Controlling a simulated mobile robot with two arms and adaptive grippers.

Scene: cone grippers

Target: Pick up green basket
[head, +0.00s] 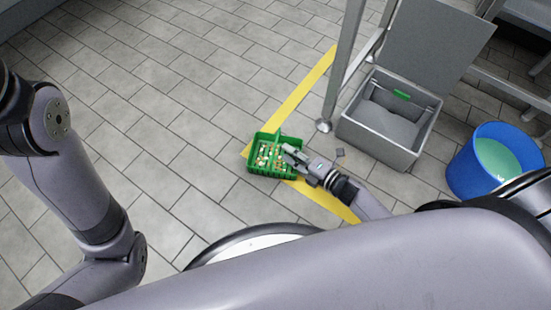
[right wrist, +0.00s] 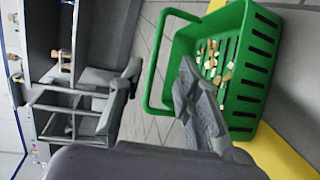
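The green basket (head: 270,173) stands upright on the tiled floor in the middle of the head view, with small pale and orange-brown pieces inside. My right gripper (head: 289,153) reaches its right side from the lower right. In the right wrist view the basket (right wrist: 252,75) fills the upper right, and its green looped handle (right wrist: 155,60) leans out to the left. My right gripper (right wrist: 160,68) is open there, with part of the handle showing between its two fingers. Whether a finger touches the handle is unclear. My left arm shows at the left of the head view, but its gripper is out of view.
A yellow floor line (head: 303,92) runs by the basket. A metal post (head: 341,75) stands to the right, beside a grey chest (head: 375,150) with its lid up. A blue bucket (head: 470,175) stands farther right. The floor left of the basket is clear.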

